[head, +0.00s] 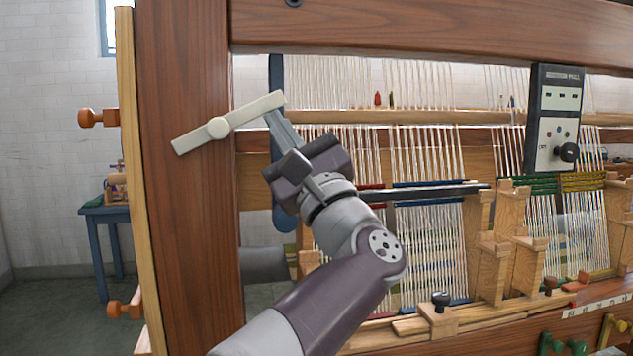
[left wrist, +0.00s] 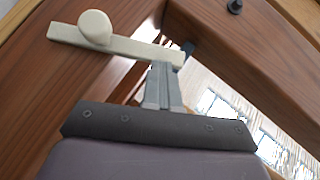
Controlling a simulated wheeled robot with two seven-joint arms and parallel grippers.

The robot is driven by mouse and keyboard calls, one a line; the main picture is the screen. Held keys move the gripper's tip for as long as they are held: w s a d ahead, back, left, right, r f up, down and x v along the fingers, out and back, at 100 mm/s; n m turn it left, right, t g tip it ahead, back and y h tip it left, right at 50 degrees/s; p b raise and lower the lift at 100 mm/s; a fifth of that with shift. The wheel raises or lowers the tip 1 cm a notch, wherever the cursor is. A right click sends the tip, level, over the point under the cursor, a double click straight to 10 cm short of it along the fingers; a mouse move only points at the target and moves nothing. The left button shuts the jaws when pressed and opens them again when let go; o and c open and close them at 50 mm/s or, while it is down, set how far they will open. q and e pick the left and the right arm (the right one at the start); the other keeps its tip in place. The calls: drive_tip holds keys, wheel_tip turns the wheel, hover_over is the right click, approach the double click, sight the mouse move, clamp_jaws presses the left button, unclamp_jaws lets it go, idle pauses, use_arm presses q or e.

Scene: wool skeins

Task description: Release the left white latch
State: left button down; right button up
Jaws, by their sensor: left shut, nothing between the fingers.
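The white latch (head: 228,122) is a cream bar with a round knob, mounted on the dark wooden left post of the loom. In the head view it is tilted, its right end higher than its left. My left gripper (head: 272,114) is shut and empty, its fingertips at the underside of the bar's right end. In the left wrist view the latch (left wrist: 115,38) lies just beyond the shut fingertips (left wrist: 166,66), which look to be at or touching the bar's right end. My right gripper is not in view.
The loom's wooden post (head: 190,230) and top beam (head: 420,28) frame the white warp threads (head: 425,150). A control box (head: 555,118) hangs at the right. Wooden blocks (head: 495,245) stand at the lower right. A blue table (head: 104,215) stands behind, left of the post.

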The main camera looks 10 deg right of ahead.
use_arm(q)
drive_tip(key=a+r+n+g+y+p, duration=0.3)
drive_tip(key=r+n+g+p, duration=0.3)
drive_tip(key=n+g+p, duration=0.1)
drive_tip(key=shift+a+r+n+p, duration=0.25)
drive_tip(key=shift+n+p, duration=0.45)
drive_tip(key=shift+n, duration=0.5)
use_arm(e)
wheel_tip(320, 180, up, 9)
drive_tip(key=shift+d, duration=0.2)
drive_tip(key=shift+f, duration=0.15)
